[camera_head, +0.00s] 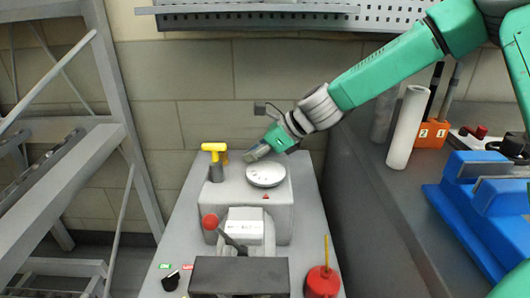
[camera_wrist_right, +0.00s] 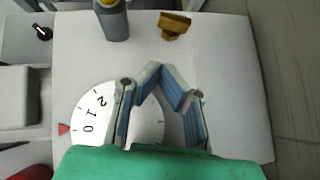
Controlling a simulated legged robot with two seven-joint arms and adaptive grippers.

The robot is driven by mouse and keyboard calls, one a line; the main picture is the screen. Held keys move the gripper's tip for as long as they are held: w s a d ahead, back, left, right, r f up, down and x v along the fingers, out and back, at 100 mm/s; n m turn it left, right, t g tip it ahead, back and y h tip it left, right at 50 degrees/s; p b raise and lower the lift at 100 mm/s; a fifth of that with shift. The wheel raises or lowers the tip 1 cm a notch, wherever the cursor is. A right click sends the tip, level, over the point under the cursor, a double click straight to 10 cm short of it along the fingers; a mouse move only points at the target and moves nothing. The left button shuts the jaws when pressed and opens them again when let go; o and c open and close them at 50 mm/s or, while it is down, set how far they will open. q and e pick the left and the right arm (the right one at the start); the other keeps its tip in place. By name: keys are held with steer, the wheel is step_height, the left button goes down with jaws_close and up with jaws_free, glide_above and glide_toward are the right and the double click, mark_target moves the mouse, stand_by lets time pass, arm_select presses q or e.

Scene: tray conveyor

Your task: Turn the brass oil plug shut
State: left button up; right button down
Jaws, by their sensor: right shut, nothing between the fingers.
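The brass plug (camera_wrist_right: 173,25) has a flat grip and stands on the light grey machine housing (camera_wrist_right: 230,85) at the top of the right wrist view. In the head view a small part of the brass plug (camera_head: 224,157) shows beside the yellow-handled stick (camera_head: 213,149). My right gripper (camera_head: 257,152) is over the housing, right of the plug, next to the white dial (camera_head: 266,175). In the wrist view my right gripper (camera_wrist_right: 167,88) is shut and empty, below the plug and apart from it.
The yellow-handled stick (camera_wrist_right: 112,18) stands close left of the plug. The numbered dial (camera_wrist_right: 95,115) lies under the gripper. A red knob (camera_head: 210,221) and an oil can (camera_head: 322,281) are nearer. A side bench (camera_head: 375,200) holds blue equipment (camera_head: 485,205). A metal frame (camera_head: 125,80) stands left.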

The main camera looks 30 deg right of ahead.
mark_target(229, 168)
steer(key=w+a, duration=0.1)
steer(key=w+a+f+b, duration=0.1)
steer(key=w, duration=0.1)
steer(key=shift+a+f, duration=0.1)
steer(key=shift+a, duration=0.25)
steer(key=shift+w+a, duration=0.35)
steer(key=shift+a, duration=0.05)
steer(key=p, duration=0.3)
steer(key=shift+s+a+r, duration=0.15)
steer(key=shift+a+r, duration=0.15)
steer(key=shift+r, duration=0.05)
steer(key=shift+a+p, duration=0.2)
steer(key=shift+p, duration=0.5)
steer(key=shift+f, duration=0.2)
steer(key=shift+a, duration=0.1)
